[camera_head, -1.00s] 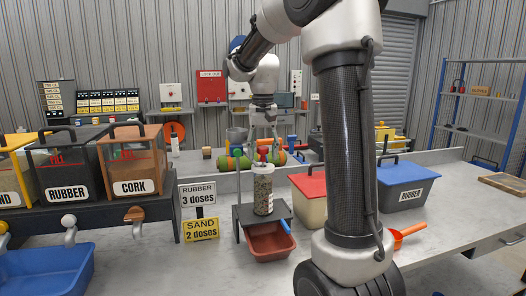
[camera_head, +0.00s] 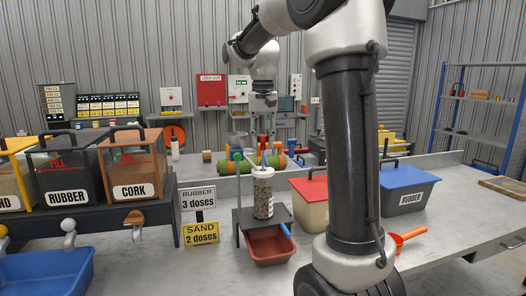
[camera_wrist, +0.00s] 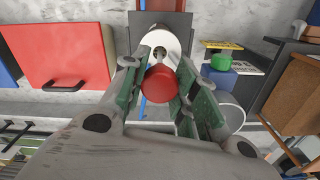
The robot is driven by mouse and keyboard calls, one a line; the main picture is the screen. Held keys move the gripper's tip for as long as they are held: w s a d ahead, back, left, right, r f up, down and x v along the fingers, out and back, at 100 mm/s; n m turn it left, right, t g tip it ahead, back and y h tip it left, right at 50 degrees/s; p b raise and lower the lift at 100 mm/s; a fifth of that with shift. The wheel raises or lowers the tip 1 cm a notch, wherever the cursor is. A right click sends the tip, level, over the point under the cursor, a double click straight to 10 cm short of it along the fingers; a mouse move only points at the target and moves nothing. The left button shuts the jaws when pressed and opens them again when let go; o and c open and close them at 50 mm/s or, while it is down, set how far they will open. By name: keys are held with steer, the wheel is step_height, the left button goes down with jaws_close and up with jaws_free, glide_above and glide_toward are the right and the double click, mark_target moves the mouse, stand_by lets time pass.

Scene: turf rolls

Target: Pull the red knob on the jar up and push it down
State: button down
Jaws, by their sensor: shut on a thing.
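The jar (camera_head: 263,198) is a clear cylinder with speckled filling and a white top. It stands upright on a small dark stand (camera_head: 281,216). The red knob (camera_head: 262,139) is above the jar's top, with a thin rod below it. In the wrist view the red knob (camera_wrist: 161,90) sits between the green finger pads, and the white jar top (camera_wrist: 160,42) shows beyond it. My gripper (camera_head: 263,133) points down over the jar and is shut on the red knob; it also fills the wrist view (camera_wrist: 160,76).
A red-brown tray (camera_head: 270,248) is under the stand. A green-topped post (camera_head: 237,157) rises just left of the jar. A red-lidded bin (camera_head: 309,200) and a blue-lidded bin (camera_head: 407,187) stand to the right. Dose signs (camera_head: 198,199) stand to the left.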

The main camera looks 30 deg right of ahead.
mark_target(263, 135)
steer(key=shift+w+r, duration=0.1)
steer(key=shift+r, duration=0.2)
steer(key=c, duration=1.2)
jaws_free()
steer(key=shift+o, duration=0.5)
step_height(263, 135, up, 12)
steer(key=shift+f, duration=0.1)
